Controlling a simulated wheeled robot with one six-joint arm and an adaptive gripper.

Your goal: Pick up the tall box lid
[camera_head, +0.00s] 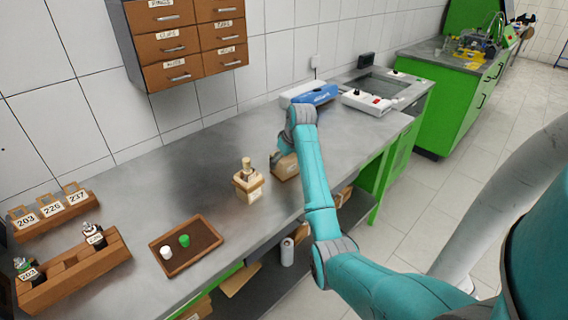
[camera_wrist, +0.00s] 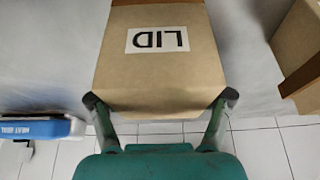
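The tall box lid (camera_wrist: 165,70) is a tan cardboard-like box with a white label reading LID, upside down in the wrist view. In the head view the lid (camera_head: 287,167) stands on the grey bench near its front edge, partly behind my gripper. My gripper (camera_wrist: 160,99) has its two fingers spread wide, one at each near corner of the lid. I cannot tell whether the fingertips touch its sides. In the head view my gripper (camera_head: 277,158) is mostly hidden by my arm.
An open tan box (camera_head: 248,186) with a bottle-like piece stands just left of the lid. A brown tray (camera_head: 192,262) with a white and a green cap lies farther left, beside wooden racks (camera_head: 75,270). A blue-and-white device (camera_head: 315,95) stands behind. Wall drawers (camera_head: 185,45) hang above.

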